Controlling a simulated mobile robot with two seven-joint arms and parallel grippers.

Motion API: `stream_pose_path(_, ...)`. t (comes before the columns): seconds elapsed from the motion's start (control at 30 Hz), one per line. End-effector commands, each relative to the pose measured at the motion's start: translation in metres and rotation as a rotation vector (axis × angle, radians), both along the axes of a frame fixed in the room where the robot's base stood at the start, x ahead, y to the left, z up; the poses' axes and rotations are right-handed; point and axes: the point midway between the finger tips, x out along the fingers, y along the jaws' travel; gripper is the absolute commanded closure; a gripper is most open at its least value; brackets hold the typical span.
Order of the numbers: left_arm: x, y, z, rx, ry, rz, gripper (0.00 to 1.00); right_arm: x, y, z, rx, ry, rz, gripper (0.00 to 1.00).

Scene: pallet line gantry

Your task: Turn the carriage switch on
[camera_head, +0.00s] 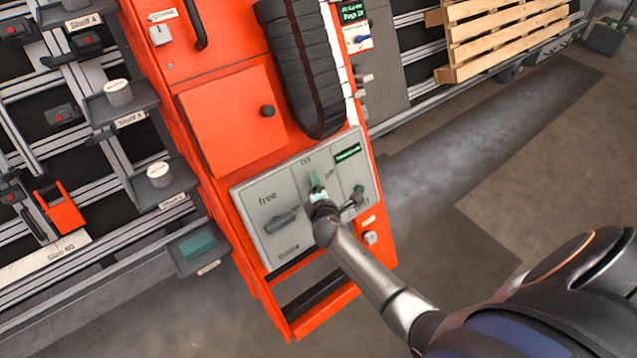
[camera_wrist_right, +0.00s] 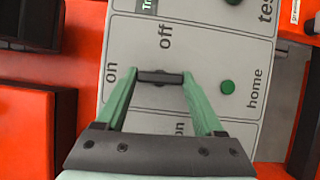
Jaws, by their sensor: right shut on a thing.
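The carriage switch (camera_wrist_right: 160,77) shows in the right wrist view as a short dark bar on a grey control panel (camera_head: 250,190). My right gripper (camera_wrist_right: 159,72) has its green fingertips at the two ends of the bar and is shut on it. The "on" label is left of the bar and level with it. The "off" label is above its middle. I cannot tell which end of the bar is the pointer. In the head view the right gripper (camera_head: 317,190) is against the panel and hides most of the switch. My left gripper is not in view.
A grey lever (camera_head: 281,220) labelled "free" is left of the switch on the panel. A green button (camera_wrist_right: 227,87) beside "home" is close to the right finger. An orange door (camera_head: 233,120) and a thick black cable chain (camera_head: 303,65) are above. Open floor lies right.

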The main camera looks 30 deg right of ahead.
Motion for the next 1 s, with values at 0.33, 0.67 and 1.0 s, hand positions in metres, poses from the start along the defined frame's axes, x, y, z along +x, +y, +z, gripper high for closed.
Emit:
stream_pose_path(0.33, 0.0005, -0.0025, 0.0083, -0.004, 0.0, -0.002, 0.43, -0.0001, -0.0005, 0.0001, 0.056, 0.005, -0.031, 0.86)
stream_pose_path(0.67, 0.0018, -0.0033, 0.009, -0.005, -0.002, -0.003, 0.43, -0.0002, -0.0007, -0.0001, 0.059, 0.005, -0.034, 0.86)
stream_pose_path(1.0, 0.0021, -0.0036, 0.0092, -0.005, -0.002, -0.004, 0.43, 0.0001, -0.0004, 0.0001, 0.056, 0.004, -0.031, 0.0)
